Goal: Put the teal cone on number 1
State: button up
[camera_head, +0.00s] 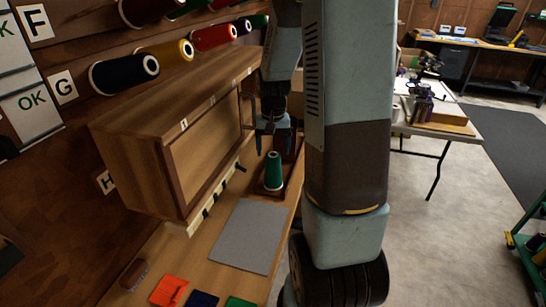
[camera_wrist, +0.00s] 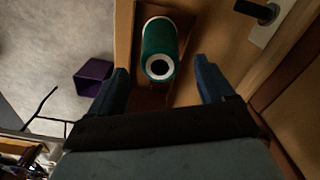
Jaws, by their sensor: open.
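My gripper (camera_head: 271,138) hangs just above the cone, open and empty. In the wrist view the fingers of my gripper (camera_wrist: 161,70) are spread to either side of the cone's line, apart from it. A small label that looks like a 1 (camera_head: 184,124) is on the upper front edge of the wooden wall cabinet (camera_head: 140,150).
Thread spools (camera_head: 125,73) stick out from the wall above the cabinet. A grey mat (camera_head: 249,236) lies on the bench, with orange (camera_head: 169,291), blue and green squares and a brown brush-like object (camera_head: 133,274) nearer. A purple bin (camera_wrist: 94,76) stands below in the wrist view.

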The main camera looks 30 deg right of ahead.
notch_tip(320, 180, up, 9)
dwell(0.3)
jog(key=shift+r, duration=0.1)
jog(key=s+a+r+n+t, duration=0.2)
jog(key=s+a+r, duration=0.4)
jog(key=s, duration=0.4)
jog(key=s+a+r+n+t, duration=0.2)
jog(key=s+a+r, duration=0.4)
jog(key=s, duration=0.3)
jog(key=shift+s+r+n+t, duration=0.35)
jog(key=shift+r+t, duration=0.1)
jog(key=shift+t, duration=0.35)
